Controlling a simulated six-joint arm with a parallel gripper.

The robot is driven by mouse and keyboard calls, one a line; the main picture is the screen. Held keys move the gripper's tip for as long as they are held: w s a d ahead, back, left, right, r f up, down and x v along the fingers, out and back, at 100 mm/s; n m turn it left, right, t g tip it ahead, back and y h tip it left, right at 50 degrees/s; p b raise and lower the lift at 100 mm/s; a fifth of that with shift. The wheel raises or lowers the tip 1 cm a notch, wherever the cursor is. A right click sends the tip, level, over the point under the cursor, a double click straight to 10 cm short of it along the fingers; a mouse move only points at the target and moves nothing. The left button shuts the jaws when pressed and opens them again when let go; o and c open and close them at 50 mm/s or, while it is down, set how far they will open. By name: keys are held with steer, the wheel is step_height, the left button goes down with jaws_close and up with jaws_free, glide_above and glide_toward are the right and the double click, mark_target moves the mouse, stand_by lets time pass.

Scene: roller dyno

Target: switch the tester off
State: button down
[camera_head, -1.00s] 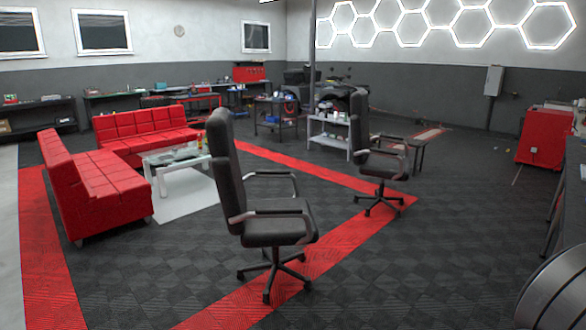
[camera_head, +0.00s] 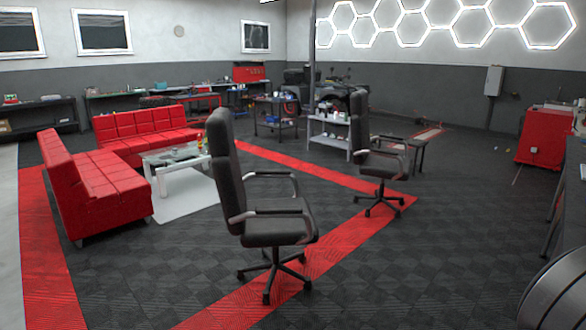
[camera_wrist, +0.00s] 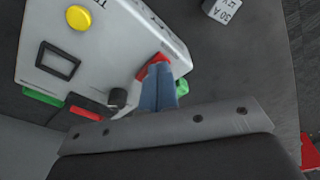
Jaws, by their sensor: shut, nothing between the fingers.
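The tester (camera_wrist: 110,55) shows in the wrist view as a pale grey box, tilted in the picture, with part of a printed label at its top edge. It carries a round yellow button (camera_wrist: 78,17), a black square frame (camera_wrist: 58,62) and a black knob (camera_wrist: 117,97). A red part (camera_wrist: 148,66) sits at its right end, with a green part (camera_wrist: 181,87) close by. My gripper (camera_wrist: 159,70) has its blue fingers shut and empty. The fingertips overlap the red part in the picture and hide some of it; I cannot tell whether they touch it.
Green (camera_wrist: 43,96) and red (camera_wrist: 84,107) parts line the tester's lower edge. A small box marked 30 A 12V (camera_wrist: 222,10) lies on the dark surface to the right. In the head view, office chairs (camera_head: 270,210) and red sofas (camera_head: 100,195) stand on the floor.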

steer(key=shift+r, duration=0.1)
step_height(320, 180, up, 7)
stand_by(0.7)
steer(key=shift+f, duration=3.5)
steer(key=shift+r, duration=0.1)
step_height(320, 180, up, 11)
steer(key=s+a+m+t, duration=0.1)
steer(key=s+m, duration=0.1)
steer(key=m, duration=0.9)
steer(key=shift+s+a+f, duration=0.2)
steer(key=shift+s+a, duration=0.05)
